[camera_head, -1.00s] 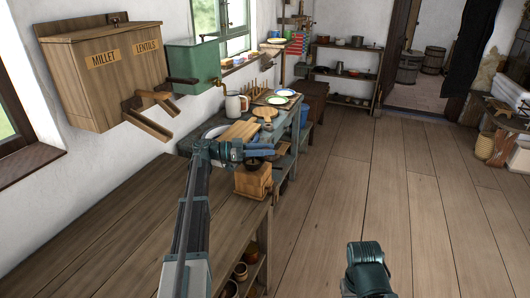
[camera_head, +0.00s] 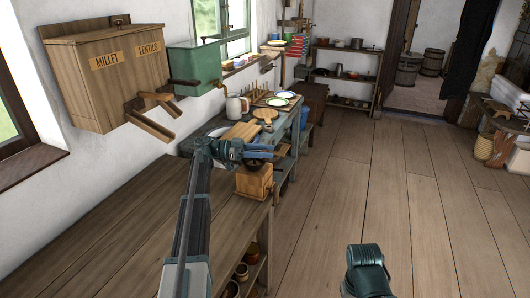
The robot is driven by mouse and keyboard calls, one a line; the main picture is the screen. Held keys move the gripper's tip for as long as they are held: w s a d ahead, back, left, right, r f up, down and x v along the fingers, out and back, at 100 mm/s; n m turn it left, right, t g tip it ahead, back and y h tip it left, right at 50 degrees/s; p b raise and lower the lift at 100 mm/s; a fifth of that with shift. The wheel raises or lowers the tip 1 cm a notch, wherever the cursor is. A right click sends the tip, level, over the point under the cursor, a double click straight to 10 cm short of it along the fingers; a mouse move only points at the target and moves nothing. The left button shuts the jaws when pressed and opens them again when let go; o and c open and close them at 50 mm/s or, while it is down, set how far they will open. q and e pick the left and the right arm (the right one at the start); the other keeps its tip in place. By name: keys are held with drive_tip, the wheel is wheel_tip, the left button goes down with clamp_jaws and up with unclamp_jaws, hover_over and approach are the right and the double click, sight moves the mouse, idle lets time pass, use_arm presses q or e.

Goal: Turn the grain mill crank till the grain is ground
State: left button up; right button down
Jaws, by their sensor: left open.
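The grain mill (camera_head: 254,183) is a small wooden box at the right end of the near wooden counter. A dark part shows on its top, largely covered by my gripper. I cannot make out the crank clearly. My left gripper (camera_head: 266,156) is open, with its bluish fingers just over the top of the mill. I cannot tell whether the fingers are around the crank or touch it. No grain can be seen. My right gripper is out of sight; only a part of my right arm shows at the bottom.
The wooden counter (camera_head: 120,225) is bare left of the mill, with pots on a shelf below. Behind stands a blue-grey table with a cutting board (camera_head: 241,131), a mug (camera_head: 234,107) and plates. A millet and lentils bin (camera_head: 105,80) and a green tank (camera_head: 194,68) hang on the wall.

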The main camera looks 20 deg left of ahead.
use_arm(q)
drive_tip(key=shift+o, duration=1)
drive_tip(key=v, duration=1.3)
drive_tip(key=shift+a, duration=0.4)
drive_tip(key=shift+s, duration=0.15)
